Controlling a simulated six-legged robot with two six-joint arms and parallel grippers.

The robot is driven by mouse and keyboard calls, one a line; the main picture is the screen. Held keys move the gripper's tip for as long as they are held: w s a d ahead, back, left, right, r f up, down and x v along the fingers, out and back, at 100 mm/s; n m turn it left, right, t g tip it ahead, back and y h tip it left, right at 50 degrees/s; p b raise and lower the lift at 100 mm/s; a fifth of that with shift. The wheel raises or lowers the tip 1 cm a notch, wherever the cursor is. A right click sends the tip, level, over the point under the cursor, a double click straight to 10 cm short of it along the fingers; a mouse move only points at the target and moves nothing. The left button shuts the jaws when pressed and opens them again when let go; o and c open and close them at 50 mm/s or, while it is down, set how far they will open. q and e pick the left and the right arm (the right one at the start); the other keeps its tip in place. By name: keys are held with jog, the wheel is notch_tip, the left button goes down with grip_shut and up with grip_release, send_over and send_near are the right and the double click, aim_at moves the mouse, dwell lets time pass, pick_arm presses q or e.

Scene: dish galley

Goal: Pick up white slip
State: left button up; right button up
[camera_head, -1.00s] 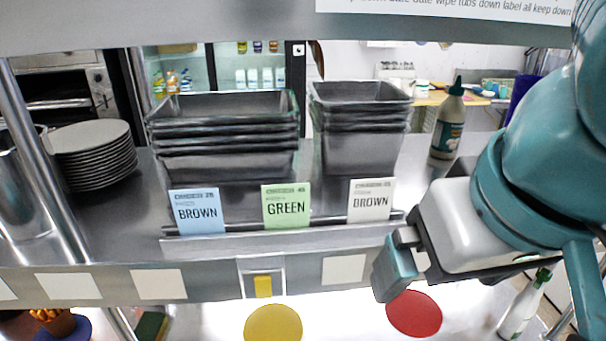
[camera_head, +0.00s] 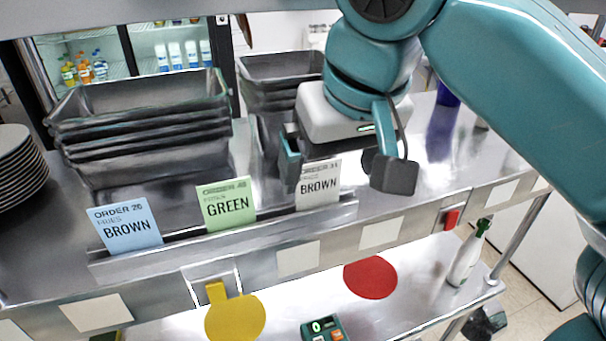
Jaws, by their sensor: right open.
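The white slip (camera_head: 318,187), printed BROWN, stands upright in the metal rail at the right end of a row of slips. My right gripper (camera_head: 341,166) is open and empty at the slip's upper edge. One finger is just left of the slip and the other is well to its right. I cannot tell whether a finger touches the slip. My left gripper is not in view.
A green slip (camera_head: 227,204) and a blue slip (camera_head: 125,226) stand left in the same rail (camera_head: 225,240). Stacked grey tubs (camera_head: 145,125) are behind. A white bottle (camera_head: 468,255), a red disc (camera_head: 371,278) and a yellow disc (camera_head: 235,318) are on the lower shelf.

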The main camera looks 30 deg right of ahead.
aim_at(318, 180)
jog(key=w+f, duration=0.2)
jog(key=f, duration=0.1)
jog(key=w+f, duration=0.1)
jog(key=shift+w+d+f, duration=0.15)
jog(key=shift+d+f, duration=0.05)
jog(key=shift+d, duration=0.2)
jog(key=shift+w+a+f, duration=0.1)
jog(key=shift+w+f, duration=0.05)
jog(key=shift+s, duration=0.35)
jog(key=c, duration=1.8)
